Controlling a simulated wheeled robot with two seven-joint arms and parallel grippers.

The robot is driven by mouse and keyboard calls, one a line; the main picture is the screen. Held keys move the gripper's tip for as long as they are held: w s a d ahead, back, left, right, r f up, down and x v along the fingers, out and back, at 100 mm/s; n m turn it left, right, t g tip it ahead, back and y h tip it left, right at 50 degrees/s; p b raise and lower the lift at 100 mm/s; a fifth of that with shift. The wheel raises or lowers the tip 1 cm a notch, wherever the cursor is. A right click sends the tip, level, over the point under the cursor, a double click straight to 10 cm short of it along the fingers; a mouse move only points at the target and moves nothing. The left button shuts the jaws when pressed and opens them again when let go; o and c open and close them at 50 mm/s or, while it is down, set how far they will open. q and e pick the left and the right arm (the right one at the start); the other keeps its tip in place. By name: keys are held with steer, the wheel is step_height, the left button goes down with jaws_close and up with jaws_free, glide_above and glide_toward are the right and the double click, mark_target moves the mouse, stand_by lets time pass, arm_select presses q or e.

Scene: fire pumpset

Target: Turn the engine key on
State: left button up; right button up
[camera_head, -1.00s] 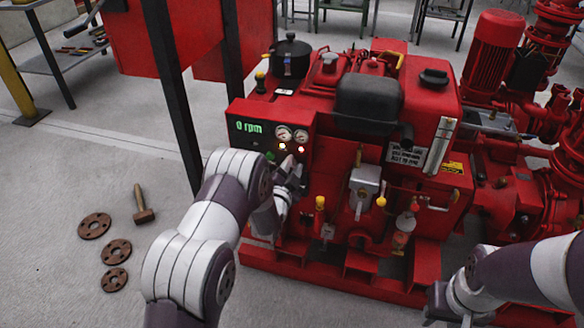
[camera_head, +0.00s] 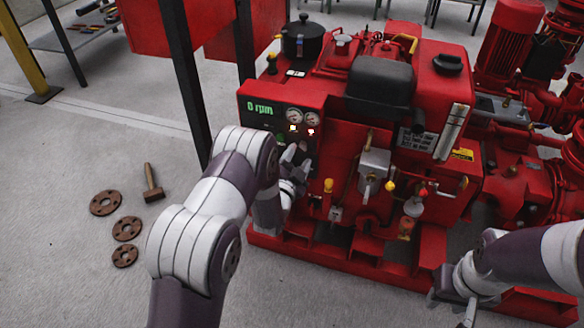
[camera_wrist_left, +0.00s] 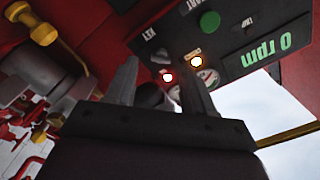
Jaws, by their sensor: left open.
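The black engine control panel (camera_head: 262,122) is on the front left of the red engine. Its green display (camera_head: 259,107) reads 0 rpm. A yellowish light and a red light (camera_head: 311,131) glow below two gauges. My left gripper (camera_head: 294,154) is in front of the panel's lower part. In the left wrist view its fingers (camera_wrist_left: 158,78) are apart, pointing at the panel near the red light (camera_wrist_left: 168,77). A dark round part (camera_wrist_left: 150,95) shows between them; I cannot tell if it is the key. My right gripper (camera_head: 456,302) is low at the right, away from the panel.
Yellow-handled levers and valves (camera_head: 328,186) stick out from the engine right of my left gripper. A dark post (camera_head: 183,85) stands left of the engine.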

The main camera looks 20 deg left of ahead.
arm_select(q)
steer(key=s+p, duration=0.1)
steer(key=s, duration=0.7)
steer(key=shift+s+a, duration=0.15)
steer(key=shift+s, duration=0.2)
